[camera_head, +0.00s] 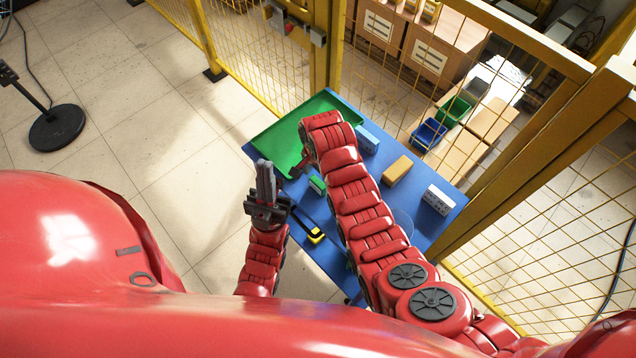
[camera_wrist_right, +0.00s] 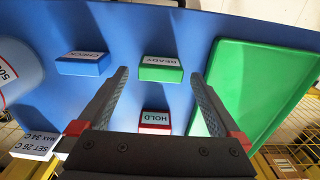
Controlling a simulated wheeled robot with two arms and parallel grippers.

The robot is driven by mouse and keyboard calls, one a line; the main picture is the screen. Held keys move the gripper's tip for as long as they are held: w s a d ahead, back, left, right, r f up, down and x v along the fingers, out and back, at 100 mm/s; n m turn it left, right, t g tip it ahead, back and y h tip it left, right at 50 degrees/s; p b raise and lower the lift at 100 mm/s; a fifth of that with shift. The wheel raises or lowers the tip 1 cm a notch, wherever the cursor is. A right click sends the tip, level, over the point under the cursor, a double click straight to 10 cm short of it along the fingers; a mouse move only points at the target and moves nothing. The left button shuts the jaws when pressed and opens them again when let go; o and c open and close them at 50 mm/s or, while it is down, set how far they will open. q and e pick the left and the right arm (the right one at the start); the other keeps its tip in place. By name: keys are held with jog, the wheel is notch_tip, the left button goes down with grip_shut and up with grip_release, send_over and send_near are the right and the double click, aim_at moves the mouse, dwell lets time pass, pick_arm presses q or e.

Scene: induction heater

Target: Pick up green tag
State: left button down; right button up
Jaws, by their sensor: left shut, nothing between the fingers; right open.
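The green tag (camera_wrist_right: 161,69), a small block with a white label reading READY, lies on the blue table in the right wrist view. My right gripper (camera_wrist_right: 159,77) is open, with its two fingers on either side of the tag in that view; I cannot tell the height gap. In the head view, a small green block (camera_head: 317,186) beside my right arm looks like this tag. My left gripper (camera_head: 264,166) is shut and empty, pointing up near the table's left edge.
A blue CHECK tag (camera_wrist_right: 84,62) and a red HOLD tag (camera_wrist_right: 154,117) lie near the green one. A green tray (camera_wrist_right: 262,65) is close on the right. A yellow-black tool (camera_head: 316,236) and several boxes sit on the blue table (camera_head: 424,226). Yellow fencing (camera_head: 250,55) stands behind.

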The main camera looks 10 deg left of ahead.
aim_at(318, 181)
jog(key=shift+f+p, duration=0.55)
jog(key=shift+f, duration=1.1)
jog(key=shift+w, duration=0.1)
jog(key=c, duration=1.3)
jog(key=shift+w+r, duration=0.1)
jog(key=shift+r, duration=0.05)
